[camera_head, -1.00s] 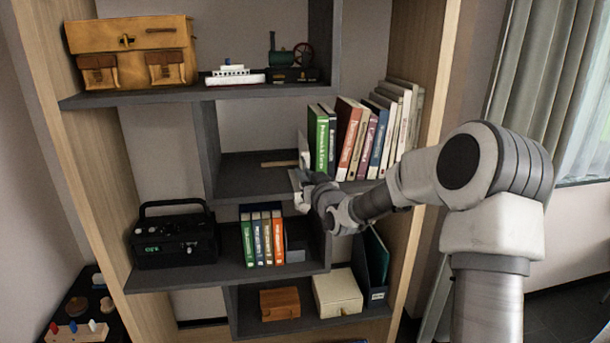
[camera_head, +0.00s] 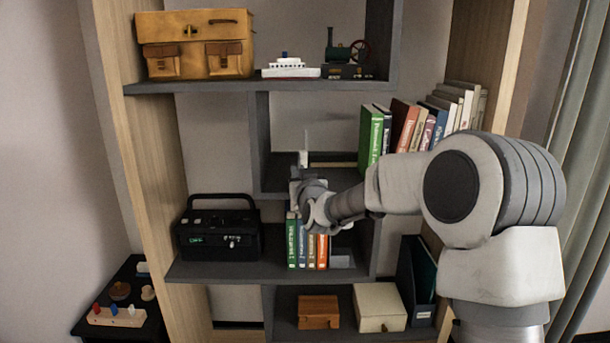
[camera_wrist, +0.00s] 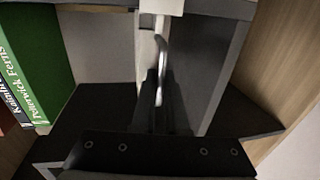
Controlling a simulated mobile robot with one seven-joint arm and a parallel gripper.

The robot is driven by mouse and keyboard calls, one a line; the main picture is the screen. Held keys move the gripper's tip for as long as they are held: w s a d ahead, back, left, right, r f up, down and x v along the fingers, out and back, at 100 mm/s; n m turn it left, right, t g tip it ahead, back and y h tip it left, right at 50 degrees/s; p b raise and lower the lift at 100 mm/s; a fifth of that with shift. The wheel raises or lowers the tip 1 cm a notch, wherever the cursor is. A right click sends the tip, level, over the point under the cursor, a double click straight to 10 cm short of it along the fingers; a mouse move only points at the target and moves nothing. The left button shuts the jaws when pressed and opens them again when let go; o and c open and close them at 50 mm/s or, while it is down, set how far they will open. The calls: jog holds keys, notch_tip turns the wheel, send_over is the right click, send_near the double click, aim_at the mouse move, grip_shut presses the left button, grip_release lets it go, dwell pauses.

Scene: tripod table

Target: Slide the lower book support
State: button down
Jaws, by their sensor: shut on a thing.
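A pale book support (camera_head: 303,158) stands on the middle shelf, left of the leaning green books (camera_head: 370,138) and apart from them. My gripper (camera_head: 302,180) is shut on it. In the wrist view my gripper's dark fingers (camera_wrist: 160,98) close around a thin pale upright piece (camera_wrist: 148,50), and the fingers partly hide it. A grey book support (camera_head: 342,262) sits lower down, right of the small row of books (camera_head: 306,248).
A grey divider (camera_head: 261,140) bounds the middle shelf on the left. A black radio (camera_head: 218,240) stands on the lower shelf. A wooden box (camera_head: 318,312) and a cream box (camera_head: 379,307) are below. Free shelf lies between the green books and the pale support.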

jog(key=c, duration=1.2)
grip_release()
jog(key=shift+c, duration=0.2)
jog(key=s+d, duration=0.1)
jog(key=s, duration=0.7)
jog(key=s+d, duration=0.2)
jog(key=s, duration=0.7)
jog(key=shift+d+p, duration=0.25)
jog(key=shift+p, duration=0.05)
